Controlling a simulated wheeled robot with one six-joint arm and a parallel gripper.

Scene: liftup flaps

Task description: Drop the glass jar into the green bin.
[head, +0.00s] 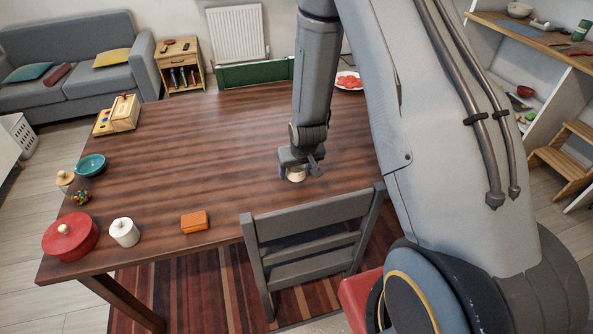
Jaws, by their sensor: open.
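My gripper (301,168) is open and points down over the right part of the table. A small, pale, round-topped object (296,176) is right under it, partly hidden by the fingers. It may be the glass jar, but I cannot tell, nor whether the fingers are around it. Another small jar-like container (66,181) with a tan lid stands at the table's left edge. A dark green panel (252,73) shows behind the far table edge; I cannot tell whether it is the green bin.
The wooden table (200,130) holds a red lidded pot (70,237), a white lidded pot (124,232), an orange block (194,221), a teal bowl (91,165) and a wooden box (124,113). A grey chair (310,240) stands at the near edge. The table's middle is clear.

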